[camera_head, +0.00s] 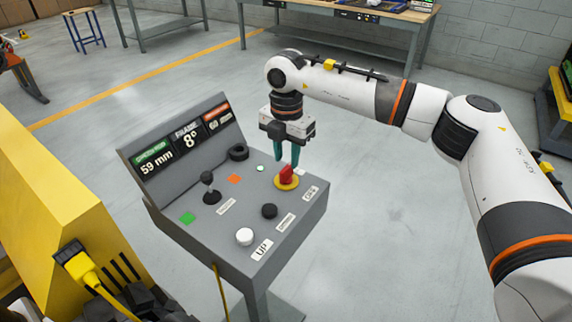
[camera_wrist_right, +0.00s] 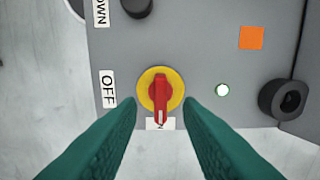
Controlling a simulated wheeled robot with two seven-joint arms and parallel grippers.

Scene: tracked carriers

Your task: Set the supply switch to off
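The supply switch (camera_head: 286,175) is a red rotary knob on a round yellow plate, at the right back of the grey console. In the right wrist view the red knob (camera_wrist_right: 160,95) lies along the picture's vertical, its white-marked end at a small, partly covered white label (camera_wrist_right: 153,124). The OFF label (camera_wrist_right: 108,89) is to the left of the yellow plate. My right gripper (camera_head: 287,160) is above the knob, pointing down. Its green fingers are apart, one on each side of the knob; contact cannot be told. My left gripper is out of view.
The console (camera_head: 200,240) also carries a joystick (camera_head: 210,190), a black button (camera_head: 269,211), a white button (camera_head: 244,236), a black ring (camera_head: 238,152) and a display panel (camera_head: 188,137). A yellow machine (camera_head: 50,210) stands close at left. Floor behind the console is clear.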

